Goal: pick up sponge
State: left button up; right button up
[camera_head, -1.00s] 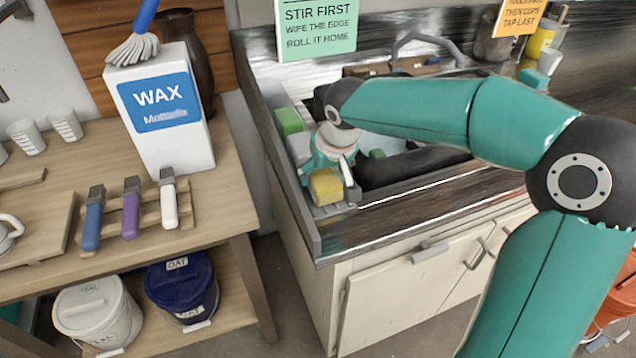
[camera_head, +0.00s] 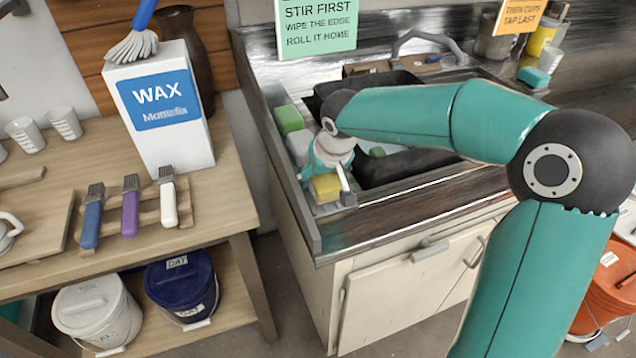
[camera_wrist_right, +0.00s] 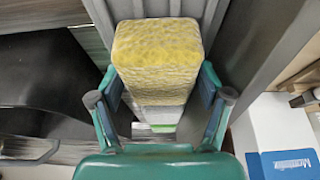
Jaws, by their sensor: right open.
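The yellow sponge (camera_head: 326,187) lies at the left front corner of the sink counter. In the right wrist view, the sponge (camera_wrist_right: 158,58) stretches between and beyond the fingers, with a finger at each side. My right gripper (camera_wrist_right: 160,98) is open around it, and I cannot tell whether the fingers touch it. In the head view the right gripper (camera_head: 336,186) points down at the sponge and hides part of it. My left gripper is not in view.
A green sponge (camera_head: 289,120) and a pale block (camera_head: 299,147) sit behind on the same ledge. The dark sink basin (camera_head: 400,165) is to the right. A wooden table (camera_head: 225,205) with a wax box (camera_head: 180,145) and several brushes stands left.

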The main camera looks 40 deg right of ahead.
dwell(0.4)
jog(key=c, duration=0.6)
